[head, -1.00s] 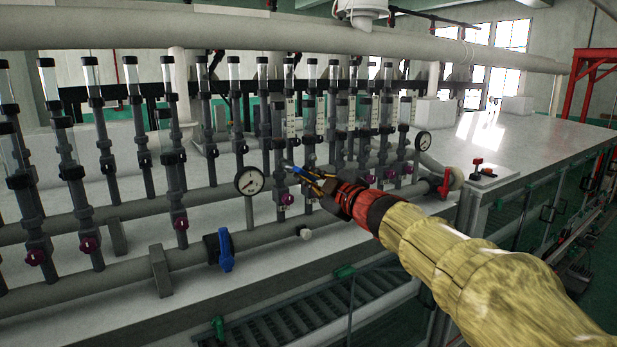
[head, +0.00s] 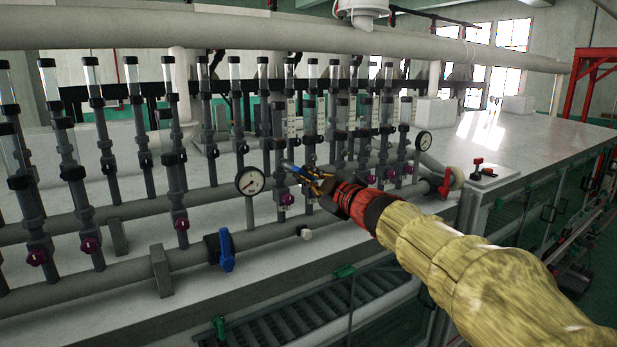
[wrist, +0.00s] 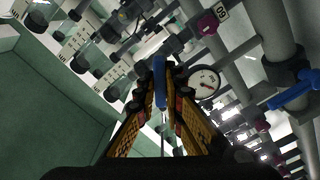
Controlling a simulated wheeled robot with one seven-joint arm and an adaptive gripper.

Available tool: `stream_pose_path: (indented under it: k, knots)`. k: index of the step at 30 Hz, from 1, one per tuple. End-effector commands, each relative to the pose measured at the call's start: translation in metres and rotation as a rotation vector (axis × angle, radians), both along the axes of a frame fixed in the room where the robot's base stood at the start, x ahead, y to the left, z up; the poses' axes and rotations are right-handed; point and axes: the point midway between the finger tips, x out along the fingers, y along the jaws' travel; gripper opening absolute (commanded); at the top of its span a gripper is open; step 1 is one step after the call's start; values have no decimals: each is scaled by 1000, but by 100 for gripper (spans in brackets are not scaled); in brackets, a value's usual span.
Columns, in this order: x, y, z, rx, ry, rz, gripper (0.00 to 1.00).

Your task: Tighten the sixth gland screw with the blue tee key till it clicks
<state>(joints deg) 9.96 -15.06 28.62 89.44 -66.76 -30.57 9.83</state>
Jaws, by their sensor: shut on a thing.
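My gripper (head: 318,183) is at the row of flow tubes, a little right of the near pressure gauge (head: 250,181). In the wrist view my gripper (wrist: 161,95) has its yellow-lined fingers closed around the blue tee key (wrist: 160,82). A small blue part of the key (head: 290,167) also shows at the fingertips in the head view. The key's far end points toward the tubes and fittings. The gland screws are too small to tell apart, and I cannot tell whether the key sits on one.
A blue-handled valve (head: 226,250) is on the front pipe, left of my gripper. A large grey pipe (head: 250,38) runs overhead. Purple knobs (head: 287,199) line the tube bases.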

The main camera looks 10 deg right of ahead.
Motion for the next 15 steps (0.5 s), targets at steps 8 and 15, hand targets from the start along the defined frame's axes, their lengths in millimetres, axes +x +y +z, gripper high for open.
stream_pose_path:
  k: [8, 15]
  knots:
    - [5, 2, 1, 0, -1, -1, 0]
    - [10, 3, 1, 0, -1, 0, 0]
